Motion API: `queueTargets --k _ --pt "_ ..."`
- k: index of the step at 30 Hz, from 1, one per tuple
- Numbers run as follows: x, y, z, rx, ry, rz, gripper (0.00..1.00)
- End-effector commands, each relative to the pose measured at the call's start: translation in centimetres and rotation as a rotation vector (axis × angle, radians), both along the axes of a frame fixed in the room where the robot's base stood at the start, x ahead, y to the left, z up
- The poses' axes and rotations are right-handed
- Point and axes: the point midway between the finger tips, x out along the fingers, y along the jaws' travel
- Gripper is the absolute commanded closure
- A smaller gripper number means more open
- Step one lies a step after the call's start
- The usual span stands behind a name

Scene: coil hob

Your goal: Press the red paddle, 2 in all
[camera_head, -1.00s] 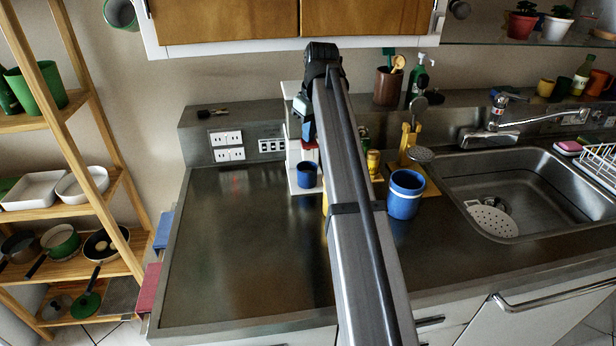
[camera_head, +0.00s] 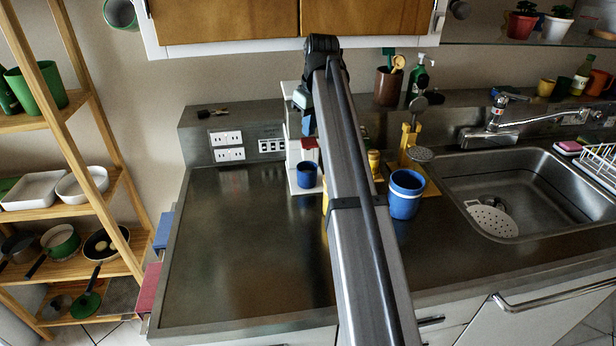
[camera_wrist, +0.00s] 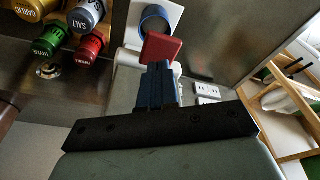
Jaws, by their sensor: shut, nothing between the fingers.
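The red paddle (camera_head: 309,143) is on the front of a white dispenser (camera_head: 293,152) at the back of the counter, partly behind my arm. In the wrist view the paddle (camera_wrist: 162,48) shows just past my fingertips. My gripper (camera_wrist: 157,68) is shut and empty, its blue fingers pointing at the paddle. In the head view my gripper (camera_head: 307,128) is just above the paddle, mostly hidden by my arm. I cannot tell whether the fingertips touch it. A blue cup (camera_head: 307,175) stands below the paddle; it also shows in the wrist view (camera_wrist: 157,17).
Spice jars (camera_wrist: 84,45) stand beside the dispenser. A larger blue cup (camera_head: 405,194) stands to the right, before the sink (camera_head: 520,200). Wall sockets (camera_head: 227,146) are to the left. The counter's left part (camera_head: 240,240) is clear.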

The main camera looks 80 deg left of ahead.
Motion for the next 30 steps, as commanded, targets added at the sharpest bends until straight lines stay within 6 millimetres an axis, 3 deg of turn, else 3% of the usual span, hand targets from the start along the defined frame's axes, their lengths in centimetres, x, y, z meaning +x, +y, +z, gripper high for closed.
queueTargets --k 18,30 --pt "0.0 0.1 4.6 0.000 0.000 0.000 1.00" --pt "0.0 0.0 4.7 0.000 0.000 0.000 1.00"
